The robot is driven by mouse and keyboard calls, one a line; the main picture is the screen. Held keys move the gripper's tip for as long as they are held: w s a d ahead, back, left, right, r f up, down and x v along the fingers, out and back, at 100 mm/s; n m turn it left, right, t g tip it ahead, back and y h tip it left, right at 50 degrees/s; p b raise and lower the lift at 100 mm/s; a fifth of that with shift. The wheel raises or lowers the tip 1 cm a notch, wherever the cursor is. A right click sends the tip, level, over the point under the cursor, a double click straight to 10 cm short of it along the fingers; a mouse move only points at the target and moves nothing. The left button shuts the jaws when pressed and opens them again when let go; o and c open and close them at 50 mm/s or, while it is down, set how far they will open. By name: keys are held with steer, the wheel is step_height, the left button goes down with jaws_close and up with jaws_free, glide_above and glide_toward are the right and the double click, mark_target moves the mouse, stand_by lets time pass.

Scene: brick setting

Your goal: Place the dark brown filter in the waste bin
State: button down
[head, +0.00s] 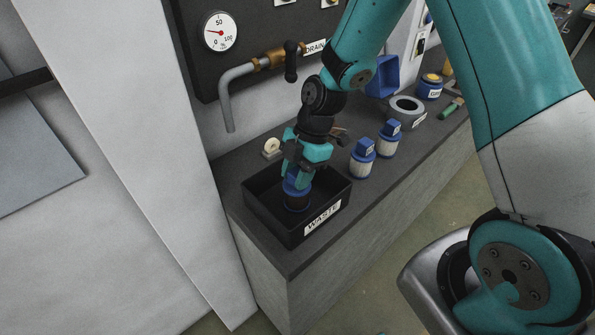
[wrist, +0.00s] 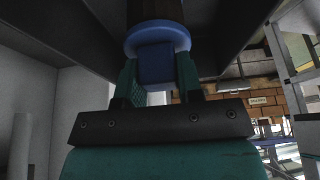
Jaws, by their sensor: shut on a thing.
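The dark brown filter (head: 297,199) has a blue cap and a blue lower ring. My gripper (head: 297,178) is shut on its blue cap and points down. The filter is upright inside the black waste bin (head: 321,220), which has a white WASTE label on its front wall. Whether the filter touches the bin floor cannot be told. In the wrist view the filter's blue cap (wrist: 157,62) sits between my two teal fingers, with its wide blue flange and the dark body beyond it. The wrist view also shows dark bin walls (wrist: 240,25) around it.
Two pale filters with blue caps, the nearer (head: 362,158) and the farther (head: 388,139), stand right of the bin. A grey ring-shaped holder (head: 406,109) is behind them. A drain pipe (head: 229,100) hangs left of my gripper. A small cream roll (head: 271,147) lies behind the bin.

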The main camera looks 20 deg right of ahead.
steer(key=shift+f, duration=0.15)
steer(key=c, duration=0.8)
jaws_free()
